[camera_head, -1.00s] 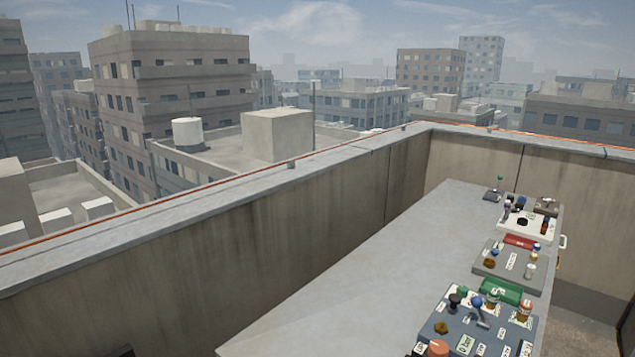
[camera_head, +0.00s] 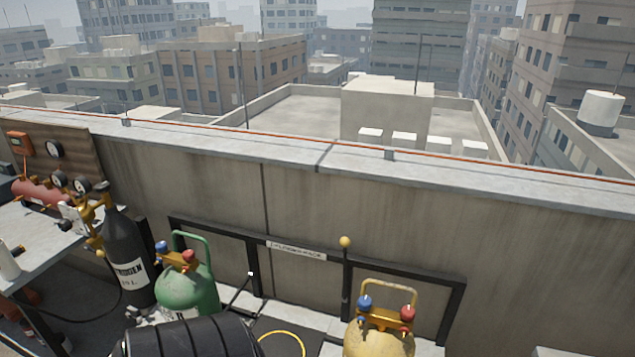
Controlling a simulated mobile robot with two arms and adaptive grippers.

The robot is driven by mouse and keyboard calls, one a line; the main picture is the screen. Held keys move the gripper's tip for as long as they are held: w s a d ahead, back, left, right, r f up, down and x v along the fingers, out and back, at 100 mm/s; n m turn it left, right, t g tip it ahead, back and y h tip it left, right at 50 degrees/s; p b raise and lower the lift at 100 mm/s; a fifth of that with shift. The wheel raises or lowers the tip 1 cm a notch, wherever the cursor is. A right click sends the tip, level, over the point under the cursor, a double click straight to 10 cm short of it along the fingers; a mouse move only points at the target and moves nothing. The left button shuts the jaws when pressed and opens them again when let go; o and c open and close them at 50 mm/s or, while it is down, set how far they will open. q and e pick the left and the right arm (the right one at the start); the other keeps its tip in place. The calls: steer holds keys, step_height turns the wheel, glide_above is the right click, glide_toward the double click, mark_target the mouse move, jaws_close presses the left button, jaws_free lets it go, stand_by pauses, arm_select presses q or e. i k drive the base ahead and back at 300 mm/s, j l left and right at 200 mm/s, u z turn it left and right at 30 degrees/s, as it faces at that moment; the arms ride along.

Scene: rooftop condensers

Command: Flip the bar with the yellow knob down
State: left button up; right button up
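The bar with the yellow knob (camera_head: 345,242) stands upright in front of the parapet wall, right of the middle of the head view. Its thin dark shaft runs down from the knob, in front of a black frame (camera_head: 215,230) on the wall. The frame bears a white label plate (camera_head: 296,250). The foot of the bar is hard to make out behind the yellow cylinder (camera_head: 380,341).
A green cylinder (camera_head: 187,287) and a dark nitrogen cylinder (camera_head: 125,255) stand left of the bar. A thin bar with a pale knob (camera_head: 250,273) leans beside the green cylinder. A bench (camera_head: 35,240) with gauges is at far left. Bare wall lies right of the frame.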

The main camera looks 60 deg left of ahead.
mark_target(344, 241)
steer(key=u, duration=1.7)
steer(key=k+l+u, duration=0.15)
steer(key=u, duration=0.3)
steer(key=l, duration=0.1)
